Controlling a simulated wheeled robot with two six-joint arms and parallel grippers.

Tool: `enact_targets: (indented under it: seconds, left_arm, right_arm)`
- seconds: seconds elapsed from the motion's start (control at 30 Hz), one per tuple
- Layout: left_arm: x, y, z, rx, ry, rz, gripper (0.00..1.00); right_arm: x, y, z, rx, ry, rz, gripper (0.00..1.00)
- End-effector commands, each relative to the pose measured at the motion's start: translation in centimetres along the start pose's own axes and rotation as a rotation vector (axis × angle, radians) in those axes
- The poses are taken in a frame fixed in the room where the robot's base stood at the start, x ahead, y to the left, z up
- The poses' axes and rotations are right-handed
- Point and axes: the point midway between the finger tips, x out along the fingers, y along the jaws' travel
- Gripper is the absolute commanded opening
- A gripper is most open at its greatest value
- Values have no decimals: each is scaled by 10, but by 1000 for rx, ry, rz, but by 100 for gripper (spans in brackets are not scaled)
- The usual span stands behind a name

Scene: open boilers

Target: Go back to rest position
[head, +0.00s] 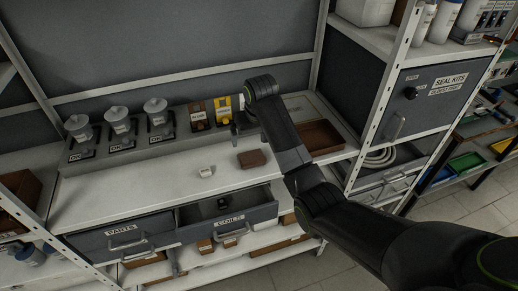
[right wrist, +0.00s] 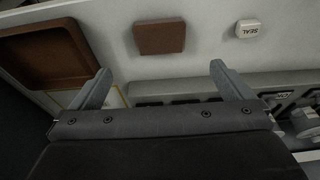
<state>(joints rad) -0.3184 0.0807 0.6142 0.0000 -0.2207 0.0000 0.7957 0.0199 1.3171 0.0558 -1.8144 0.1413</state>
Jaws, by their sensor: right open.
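My right arm reaches in from the right over the white bench top (head: 120,196) in the head view. Its gripper (head: 238,126) is near the back of the bench, partly hidden behind the wrist. In the right wrist view the right gripper (right wrist: 163,84) has its two fingers wide apart with nothing between them. A brown block (right wrist: 160,37) lies on the bench beyond the fingertips, and it also shows in the head view (head: 252,158). My left gripper is not in view.
A white seal piece (head: 206,171) lies left of the block. A brown tray (head: 318,137) is at the right. The COILS drawer (head: 262,212) stands open with a dark item inside. Three white-topped units (head: 120,122) stand at the back left. A shelf post (head: 385,100) rises right of the arm.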

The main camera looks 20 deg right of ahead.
Motion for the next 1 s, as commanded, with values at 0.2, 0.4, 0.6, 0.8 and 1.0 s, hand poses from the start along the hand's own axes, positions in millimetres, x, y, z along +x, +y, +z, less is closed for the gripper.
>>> enact_targets:
  seconds: [0.2,0.4,0.6,0.8,1.0]
  left_arm:
    - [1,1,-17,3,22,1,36]
    - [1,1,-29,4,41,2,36]
    - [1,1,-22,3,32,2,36]
    - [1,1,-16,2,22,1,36]
    - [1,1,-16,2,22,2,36]
  right_arm:
    - [-4,0,-3,0,-1,0,100]
    - [-4,0,-3,0,-1,0,100]
    - [0,2,2,2,-2,0,100]
    - [32,24,48,27,1,2,100]
    - [65,57,130,58,16,16,100]
